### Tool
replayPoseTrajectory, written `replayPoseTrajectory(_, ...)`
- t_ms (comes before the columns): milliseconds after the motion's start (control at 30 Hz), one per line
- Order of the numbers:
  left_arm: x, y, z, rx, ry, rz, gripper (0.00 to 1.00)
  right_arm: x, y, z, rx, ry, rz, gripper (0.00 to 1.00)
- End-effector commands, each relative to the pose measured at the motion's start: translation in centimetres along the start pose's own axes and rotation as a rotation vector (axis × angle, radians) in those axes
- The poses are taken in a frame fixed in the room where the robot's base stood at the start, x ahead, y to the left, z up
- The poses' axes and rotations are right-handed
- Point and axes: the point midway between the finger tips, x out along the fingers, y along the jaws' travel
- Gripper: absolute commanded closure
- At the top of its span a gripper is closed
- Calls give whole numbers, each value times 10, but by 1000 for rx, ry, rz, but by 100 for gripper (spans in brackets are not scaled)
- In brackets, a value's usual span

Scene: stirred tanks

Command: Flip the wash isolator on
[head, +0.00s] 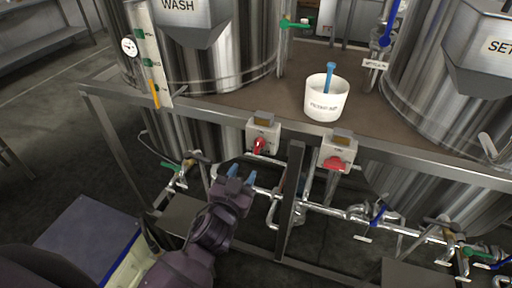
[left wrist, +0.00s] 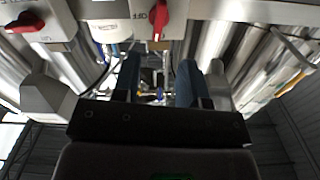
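The wash isolator (head: 262,137) is a pale box on the front rail below the tank marked WASH. Its red knob (head: 259,146) stands roughly upright. In the left wrist view the same red knob (left wrist: 158,18) shows at the top middle, also upright. My left gripper (head: 242,174) is below and slightly left of the isolator, apart from it. Its two blue fingers are spread with nothing between them, as the left wrist view also shows (left wrist: 157,78). My right gripper is not in view.
A second isolator (head: 338,152) with a sideways red knob sits to the right on the same rail. A steel post (head: 291,200) stands between them, lower down. Pipes with valves run below. A white tub (head: 323,104) holding a blue tool stands on the deck.

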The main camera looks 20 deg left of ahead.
Motion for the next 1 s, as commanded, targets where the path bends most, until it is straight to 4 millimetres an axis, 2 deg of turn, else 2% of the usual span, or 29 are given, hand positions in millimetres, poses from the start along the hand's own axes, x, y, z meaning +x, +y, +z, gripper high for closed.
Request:
replayPoseTrajectory(400, 62, 0, -2, 3, 3, 1, 61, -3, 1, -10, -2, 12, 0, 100)
replayPoseTrajectory(600, 87, 0, -1, 1, 1, 1, 61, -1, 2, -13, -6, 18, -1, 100)
replayPoseTrajectory(800, 99, 0, -1, 2, 0, 0, 61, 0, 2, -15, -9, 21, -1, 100)
replayPoseTrajectory(1000, 100, 0, -1, 1, 0, 0, 61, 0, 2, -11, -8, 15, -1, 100)
